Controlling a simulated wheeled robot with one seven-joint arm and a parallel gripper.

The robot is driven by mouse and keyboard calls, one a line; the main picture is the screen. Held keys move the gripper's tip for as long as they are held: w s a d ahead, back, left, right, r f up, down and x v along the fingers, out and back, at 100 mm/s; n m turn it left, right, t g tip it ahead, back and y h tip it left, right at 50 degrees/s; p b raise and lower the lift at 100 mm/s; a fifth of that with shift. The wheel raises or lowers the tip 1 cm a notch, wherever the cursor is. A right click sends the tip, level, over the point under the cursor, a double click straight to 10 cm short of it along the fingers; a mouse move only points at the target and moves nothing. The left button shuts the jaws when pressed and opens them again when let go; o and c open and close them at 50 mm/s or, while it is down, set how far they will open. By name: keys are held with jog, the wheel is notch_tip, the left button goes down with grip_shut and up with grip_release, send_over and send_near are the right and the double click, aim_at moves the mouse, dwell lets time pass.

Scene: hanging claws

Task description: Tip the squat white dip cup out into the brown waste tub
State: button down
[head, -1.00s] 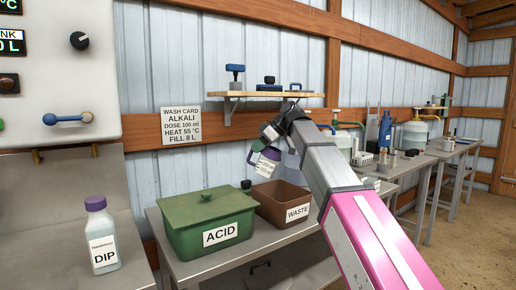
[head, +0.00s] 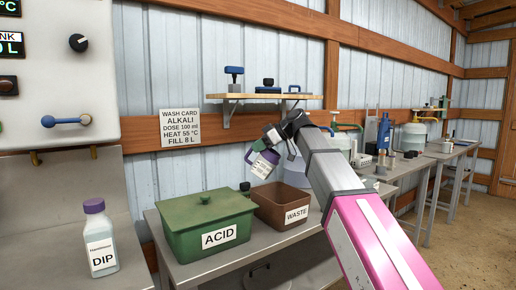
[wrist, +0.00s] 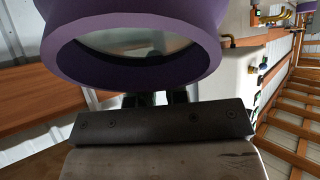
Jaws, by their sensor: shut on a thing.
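My gripper (head: 274,138) is shut on a small cup with a purple rim, a white label and a side handle (head: 264,164). The cup hangs tilted in the air, above the back of the brown waste tub (head: 281,206) and toward its left side. In the wrist view the cup's purple rim (wrist: 135,80) fills the top, just beyond the dark gripper part. The rim's opening shows a pale greenish-grey surface; I cannot tell what is inside. The waste tub is open, labelled WASTE, and stands on the grey bench. Its bottom is hidden.
A lidded green ACID bin (head: 205,224) stands directly left of the tub. A purple-capped DIP bottle (head: 99,236) is on the left counter. A wooden shelf (head: 262,97) with blue-topped items is on the wall above. Tanks and bottles (head: 412,138) crowd the benches to the right.

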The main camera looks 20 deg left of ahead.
jog(key=shift+d+r+y, duration=0.1)
jog(key=shift+d+y, duration=0.1)
jog(key=shift+y, duration=0.3)
jog(key=shift+d+y, duration=0.25)
jog(key=shift+y, duration=0.35)
jog(key=shift+d+y, duration=0.25)
jog(key=shift+y, duration=0.35)
jog(key=shift+d, duration=0.1)
jog(key=shift+w+d+y, duration=0.1)
jog(key=shift+d+y, duration=0.15)
jog(key=shift+y, duration=0.25)
